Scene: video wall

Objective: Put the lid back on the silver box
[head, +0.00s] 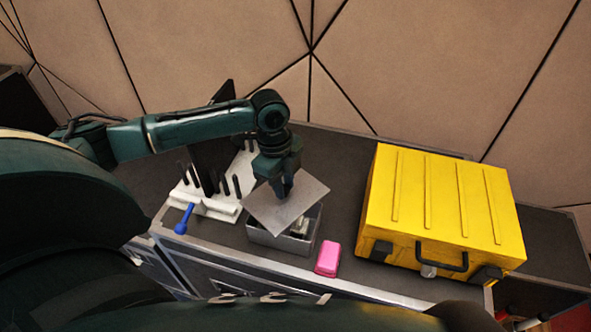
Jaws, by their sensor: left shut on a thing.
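The silver box (265,238) stands near the front edge of the dark cabinet top, left of the middle. It is partly uncovered, and something light shows inside at its right part. The flat grey lid (306,198) is above the box, turned at an angle to it and covering much of the opening. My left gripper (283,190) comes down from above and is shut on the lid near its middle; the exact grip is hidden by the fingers. I cannot tell whether the lid touches the rim. My right gripper is not in view.
A large yellow case (437,205) stands to the right. A pink block (328,258) lies between it and the box. A white rack (188,199) with dark upright pegs and a blue tool (184,219) are at the left. The panelled wall is behind.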

